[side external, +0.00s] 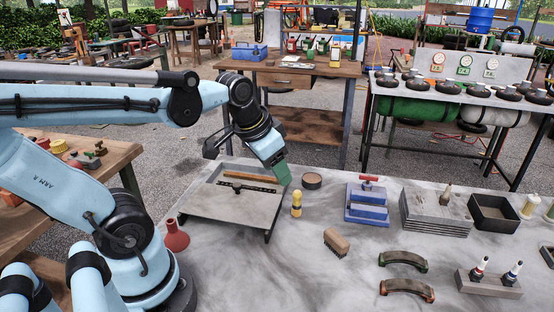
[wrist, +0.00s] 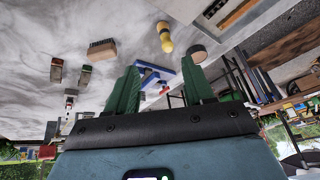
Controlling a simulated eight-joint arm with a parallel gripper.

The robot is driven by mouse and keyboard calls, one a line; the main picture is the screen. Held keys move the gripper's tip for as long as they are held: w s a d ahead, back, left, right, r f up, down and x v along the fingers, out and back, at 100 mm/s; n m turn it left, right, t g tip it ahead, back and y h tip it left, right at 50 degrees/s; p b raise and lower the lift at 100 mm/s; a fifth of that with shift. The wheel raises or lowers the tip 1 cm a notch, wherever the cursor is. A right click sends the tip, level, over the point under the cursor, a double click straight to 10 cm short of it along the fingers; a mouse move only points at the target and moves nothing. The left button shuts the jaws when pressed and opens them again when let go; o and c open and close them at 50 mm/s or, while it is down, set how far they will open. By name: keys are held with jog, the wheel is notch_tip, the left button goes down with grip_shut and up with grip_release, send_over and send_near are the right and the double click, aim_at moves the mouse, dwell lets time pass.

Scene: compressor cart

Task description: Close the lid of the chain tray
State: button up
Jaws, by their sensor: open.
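The chain tray (side external: 216,178) is a shallow grey box on the left part of the worktop. Its back part is uncovered and shows a brown bar and a dark chain (side external: 248,187). A flat grey panel, seemingly its lid (side external: 228,208), covers the front part, with dark rails at the sides. A corner of the tray (wrist: 238,14) shows at the top right of the wrist view. My gripper (side external: 283,178) has green fingers and is beside the tray's back right corner; whether it touches is unclear. In the wrist view my gripper (wrist: 160,88) is open and empty.
A dark round puck (side external: 312,181) and a yellow-handled tool (side external: 296,204) stand right of the tray. The worktop in front of the tray is clear.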

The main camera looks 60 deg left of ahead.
aim_at(237, 184)
jog(key=s+a+r+g+h, duration=0.1)
jog(key=s+a+g, duration=0.15)
jog(key=a, duration=0.45)
jog(key=s+a+r+g, duration=0.1)
jog(key=a+g, duration=0.2)
jog(key=a, duration=0.4)
jog(key=shift+t, duration=0.25)
jog(key=shift+w+d+f, duration=0.1)
jog(key=shift+d+f, duration=0.05)
jog(key=shift+f, duration=2.85)
jog(key=shift+d+f, duration=0.15)
jog(key=shift+f, duration=2.85)
grip_shut()
